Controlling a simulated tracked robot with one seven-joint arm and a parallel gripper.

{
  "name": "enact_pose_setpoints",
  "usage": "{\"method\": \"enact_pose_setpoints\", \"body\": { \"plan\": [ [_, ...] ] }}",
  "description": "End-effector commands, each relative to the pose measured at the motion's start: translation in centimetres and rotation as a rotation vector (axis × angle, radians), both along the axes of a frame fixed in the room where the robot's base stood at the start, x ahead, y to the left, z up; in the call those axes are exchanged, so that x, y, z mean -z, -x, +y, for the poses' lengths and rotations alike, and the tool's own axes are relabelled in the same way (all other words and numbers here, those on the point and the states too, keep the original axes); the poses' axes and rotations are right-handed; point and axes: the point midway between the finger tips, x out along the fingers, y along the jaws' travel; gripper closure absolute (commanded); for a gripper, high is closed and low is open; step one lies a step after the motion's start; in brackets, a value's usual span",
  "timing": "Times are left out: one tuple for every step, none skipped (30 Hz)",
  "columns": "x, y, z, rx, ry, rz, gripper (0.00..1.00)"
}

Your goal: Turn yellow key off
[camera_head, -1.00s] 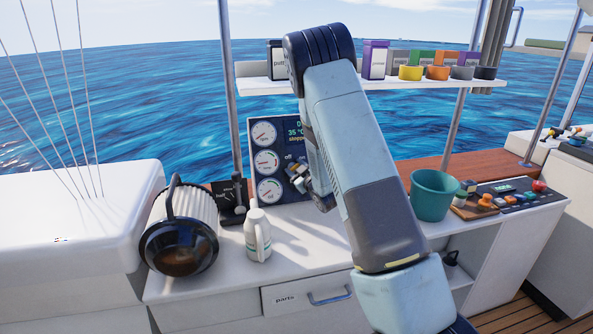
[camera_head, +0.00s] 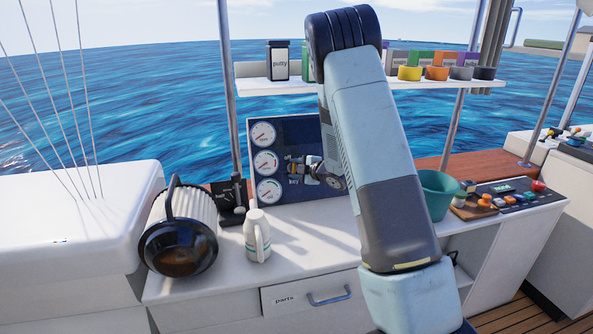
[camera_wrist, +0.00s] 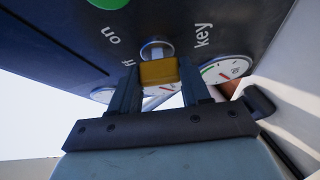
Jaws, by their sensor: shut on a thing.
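The yellow key (camera_wrist: 158,72) shows in the wrist view between the two dark fingers of my gripper (camera_wrist: 160,85), which is shut on it. Its silver lock (camera_wrist: 156,47) is set in the dark instrument panel (camera_wrist: 60,35). The word "on" and a partly covered word, likely "off", lie left of the lock there; "key" lies to the right. In the head view my gripper (camera_head: 298,169) is sideways against the dark panel (camera_head: 285,130), right of the gauges. The key is too small and covered to make out there.
Three round gauges (camera_head: 265,160) line the panel's left side. A teal bucket (camera_head: 437,193) stands right of my arm. A shelf (camera_head: 265,86) runs above.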

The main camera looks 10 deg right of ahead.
Motion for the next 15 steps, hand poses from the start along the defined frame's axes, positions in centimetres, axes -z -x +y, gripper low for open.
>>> {"method": "enact_pose_setpoints", "body": {
  "plan": [
    [0.15, 0.09, 0.16, -0.016, 0.028, 0.004, 0.84],
    [0.16, 0.10, 0.16, -0.024, 0.046, 0.005, 0.84],
    [0.15, 0.08, 0.17, -0.034, 0.066, 0.004, 0.84],
    [0.14, 0.09, 0.18, -0.041, 0.080, 0.003, 0.84],
    [0.16, 0.10, 0.19, -0.048, 0.094, 0.004, 0.84],
    [0.16, 0.10, 0.20, -0.056, 0.111, 0.004, 0.84],
    [0.15, 0.11, 0.20, -0.060, 0.121, 0.004, 0.84],
    [0.16, 0.12, 0.22, -0.065, 0.132, 0.004, 0.84],
    [0.18, 0.13, 0.24, -0.071, 0.144, 0.005, 0.84],
    [0.20, 0.13, 0.24, -0.076, 0.153, 0.005, 0.84],
    [0.22, 0.14, 0.25, -0.079, 0.160, 0.006, 0.84],
    [0.23, 0.14, 0.26, -0.082, 0.167, 0.006, 0.84],
    [0.23, 0.15, 0.28, -0.085, 0.171, 0.006, 0.84],
    [0.24, 0.15, 0.28, -0.087, 0.175, 0.006, 0.84],
    [0.26, 0.16, 0.29, -0.090, 0.181, 0.007, 0.84]
  ]
}}
